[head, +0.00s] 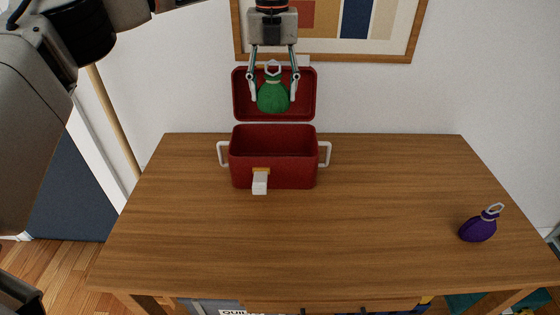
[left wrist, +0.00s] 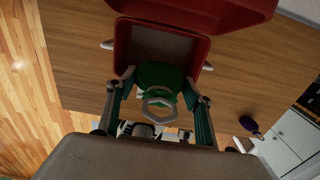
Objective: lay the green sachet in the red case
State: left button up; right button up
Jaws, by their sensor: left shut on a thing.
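The green sachet (head: 273,97) has a pale ring at its top. My left gripper (head: 273,92) is shut on it and holds it in the air above the red case. In the left wrist view the sachet (left wrist: 160,78) hangs between the fingers (left wrist: 160,100), with the case opening beyond it. The red case (head: 272,173) stands on the desk with its lid (head: 240,95) raised at the back. It has white side handles and a white latch at the front. In the left wrist view the case (left wrist: 123,45) looks empty where its inside shows. My right gripper is not seen.
A purple sachet (head: 477,229) with a ring lies at the right of the wooden desk (head: 370,220). It also shows in the left wrist view (left wrist: 249,124). The desk around the case is clear. A framed picture (head: 405,45) hangs on the wall behind.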

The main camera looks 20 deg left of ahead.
pick_arm(q)
notch_tip(320, 180, down, 15)
jog(key=shift+f+b, duration=0.2)
jog(key=shift+b, duration=0.75)
notch_tip(320, 180, down, 4)
jog(key=shift+a+b, duration=0.1)
jog(key=shift+b, duration=0.2)
jog(key=shift+r, duration=0.1)
jog(key=o, duration=1.1)
